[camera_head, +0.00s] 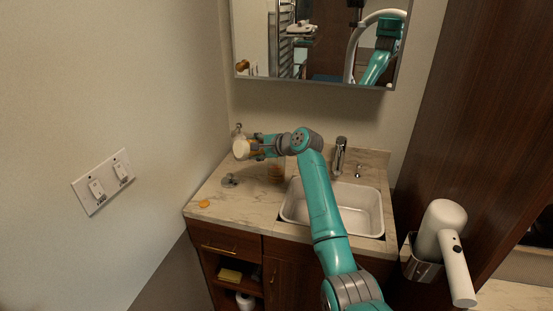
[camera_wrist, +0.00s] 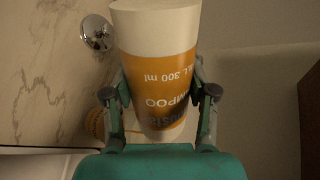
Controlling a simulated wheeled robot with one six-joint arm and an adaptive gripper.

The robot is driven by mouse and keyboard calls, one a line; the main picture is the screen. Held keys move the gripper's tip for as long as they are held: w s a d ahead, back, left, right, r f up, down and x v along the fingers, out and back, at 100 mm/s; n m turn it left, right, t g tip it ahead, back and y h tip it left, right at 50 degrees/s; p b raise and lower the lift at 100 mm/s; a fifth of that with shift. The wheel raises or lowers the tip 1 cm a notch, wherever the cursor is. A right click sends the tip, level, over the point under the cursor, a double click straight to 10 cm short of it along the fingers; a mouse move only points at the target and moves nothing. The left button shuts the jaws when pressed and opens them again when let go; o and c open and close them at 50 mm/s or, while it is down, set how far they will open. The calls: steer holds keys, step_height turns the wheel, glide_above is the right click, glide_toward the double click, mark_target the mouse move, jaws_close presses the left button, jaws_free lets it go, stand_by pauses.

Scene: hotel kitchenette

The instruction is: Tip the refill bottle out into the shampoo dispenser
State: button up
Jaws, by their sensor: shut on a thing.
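My gripper (camera_head: 256,147) is shut on the refill bottle (camera_head: 241,149), above the left part of the counter. In the wrist view the bottle (camera_wrist: 158,75) is white with an orange label reading shampoo and 300 ml, lettering upside down. My fingers (camera_wrist: 160,98) press on both sides of it. In the head view it looks tilted well over, a round cream end showing; its mouth cannot be made out. An amber ribbed vessel (camera_head: 276,172), perhaps the shampoo dispenser, stands below my wrist, partly hidden. It also shows in the wrist view (camera_wrist: 95,123) beside the bottle.
A chrome round piece (camera_head: 229,181) and an orange disc, perhaps a cap (camera_head: 204,204), lie on the marble counter (camera_head: 225,211). The sink (camera_head: 358,205) and tap (camera_head: 340,155) are to the right. A mirror cabinet (camera_head: 320,86) hangs above; a hair dryer (camera_head: 448,240) hangs front right.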

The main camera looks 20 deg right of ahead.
mark_target(258, 140)
steer(key=shift+r, duration=0.15)
steer(key=shift+w+d+r+m+y, duration=0.2)
steer(key=shift+d+r+m+y, duration=0.25)
steer(key=shift+r+m, duration=0.15)
steer(key=shift+w+d+r+m+y, duration=0.2)
steer(key=shift+d+r+m+y, duration=0.25)
steer(key=shift+r+m, duration=0.1)
steer(key=shift+w+d+r+m+y+p, duration=0.3)
steer(key=shift+d+r+m+y, duration=0.2)
steer(key=shift+d+m, duration=0.15)
steer(key=shift+w+d+r+m+y+p, duration=0.15)
steer(key=shift+d+r+m+y+p, duration=0.1)
steer(key=shift+d+r+m+y, duration=0.3)
steer(key=shift+f, duration=0.1)
steer(key=shift+p, duration=0.35)
steer(key=shift+s+a+f+n+h, duration=0.15)
steer(key=shift+a+f+n+h, duration=0.1)
steer(key=shift+a, duration=0.15)
steer(key=shift+s+a+f+n+h, duration=0.15)
steer(key=shift+a+n+h, duration=0.05)
steer(key=shift+a, duration=0.15)
steer(key=shift+s+a+f+n, duration=0.1)
steer(key=shift+a+f+n, duration=0.1)
steer(key=shift+n, duration=0.1)
steer(key=shift+d+h, duration=0.2)
steer(key=shift+h, duration=0.1)
